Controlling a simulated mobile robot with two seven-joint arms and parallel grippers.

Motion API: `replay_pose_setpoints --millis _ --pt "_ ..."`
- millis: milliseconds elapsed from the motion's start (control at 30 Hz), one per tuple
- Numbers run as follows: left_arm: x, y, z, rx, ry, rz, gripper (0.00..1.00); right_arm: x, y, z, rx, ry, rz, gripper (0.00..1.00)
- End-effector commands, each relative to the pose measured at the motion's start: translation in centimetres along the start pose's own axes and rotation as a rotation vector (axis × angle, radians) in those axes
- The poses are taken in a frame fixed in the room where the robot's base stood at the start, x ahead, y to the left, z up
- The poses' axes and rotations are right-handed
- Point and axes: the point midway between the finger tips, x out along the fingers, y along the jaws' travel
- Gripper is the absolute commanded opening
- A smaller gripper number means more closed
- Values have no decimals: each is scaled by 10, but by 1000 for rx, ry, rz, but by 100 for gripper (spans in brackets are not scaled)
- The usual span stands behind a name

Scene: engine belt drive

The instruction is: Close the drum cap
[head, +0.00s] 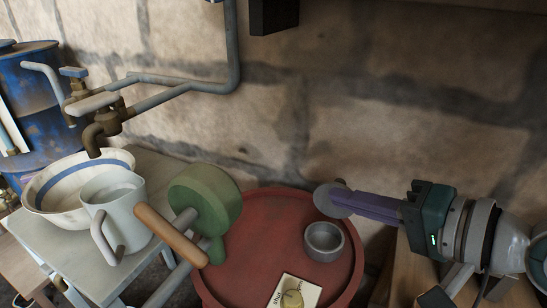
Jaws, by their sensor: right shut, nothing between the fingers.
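The red drum (255,262) stands in the lower middle with its top facing up. A short grey cylindrical collar (323,241) sits on the right part of the drum top, and its round mouth is uncovered. A thin grey disc (333,200), which looks like the drum cap, is tilted up just behind the collar. My right gripper (345,201) comes in from the right with its purple fingers shut. Its fingertips are at the disc and overlap it in the picture; whether they touch it I cannot tell. My left gripper is not in view.
A green crank wheel (205,200) with a wooden handle (170,236) is left of the drum top. A mug (118,215) and bowl (50,190) stand on a table below a tap. A stone wall is behind.

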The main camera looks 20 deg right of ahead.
Motion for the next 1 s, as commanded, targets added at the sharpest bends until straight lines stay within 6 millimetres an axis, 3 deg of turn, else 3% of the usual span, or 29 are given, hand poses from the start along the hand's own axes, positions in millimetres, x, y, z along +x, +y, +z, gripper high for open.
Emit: replay_pose_setpoints --millis 33,100,200,333,500,667,1000 --pt "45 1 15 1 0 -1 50 15 43 -5 46 45 -22 0" --pt "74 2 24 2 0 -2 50 22 70 -24 118 114 -63 0" --pt "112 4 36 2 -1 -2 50 28 103 -51 211 213 -125 0" --pt "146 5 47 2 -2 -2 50 28 132 -83 298 318 -200 0" --pt "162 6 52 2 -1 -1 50 24 145 -106 351 391 -260 0" --pt "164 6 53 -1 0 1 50 26 144 -115 362 408 -275 0" --pt "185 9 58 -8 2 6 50 74 134 -137 360 407 -277 0"
